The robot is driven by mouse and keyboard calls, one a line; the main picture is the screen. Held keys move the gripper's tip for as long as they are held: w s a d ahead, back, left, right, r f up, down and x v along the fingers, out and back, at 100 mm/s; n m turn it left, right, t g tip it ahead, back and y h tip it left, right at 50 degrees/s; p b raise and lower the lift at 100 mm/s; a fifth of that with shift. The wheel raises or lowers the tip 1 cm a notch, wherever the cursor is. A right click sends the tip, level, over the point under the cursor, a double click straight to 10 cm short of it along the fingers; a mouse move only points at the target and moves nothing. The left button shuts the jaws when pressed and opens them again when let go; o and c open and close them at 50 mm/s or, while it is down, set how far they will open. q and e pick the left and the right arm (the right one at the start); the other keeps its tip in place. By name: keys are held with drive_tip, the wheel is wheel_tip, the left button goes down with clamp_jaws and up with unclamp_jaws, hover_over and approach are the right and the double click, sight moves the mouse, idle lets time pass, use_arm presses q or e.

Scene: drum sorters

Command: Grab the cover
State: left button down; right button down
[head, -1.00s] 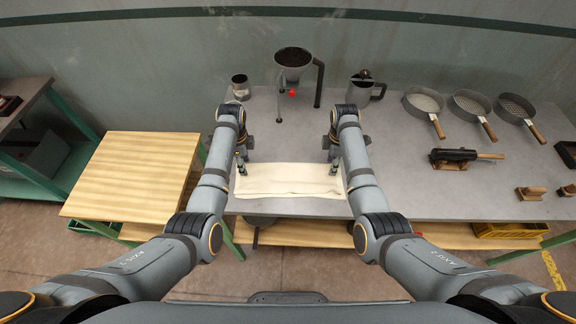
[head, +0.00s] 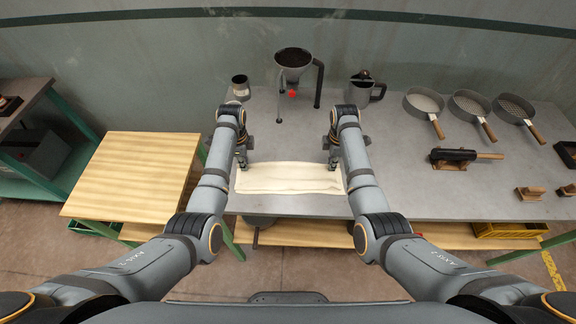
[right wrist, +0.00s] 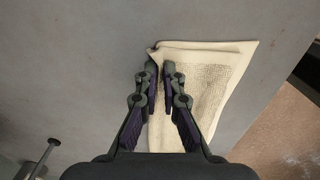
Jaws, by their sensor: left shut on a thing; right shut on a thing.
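The cover is a cream cloth (head: 290,180) lying folded and flat near the front edge of the grey table. It also shows in the right wrist view (right wrist: 215,85). My left gripper (head: 242,167) is shut on the cloth's far left corner. My right gripper (head: 333,166) is shut on its far right corner. In the right wrist view my right gripper (right wrist: 160,66) has its fingertips close together on the cloth's edge, with a small fold by the tips. The left fingertips are small in the head view.
A funnel on a stand (head: 293,62), a metal cup (head: 241,87) and a dark jug (head: 365,88) stand behind the cloth. Several sieves (head: 470,104) and a black tool with a wooden handle (head: 455,157) lie to the right. A wooden table (head: 135,175) stands left. The grey table's middle is clear.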

use_arm(q)
drive_tip(key=shift+s, duration=0.1)
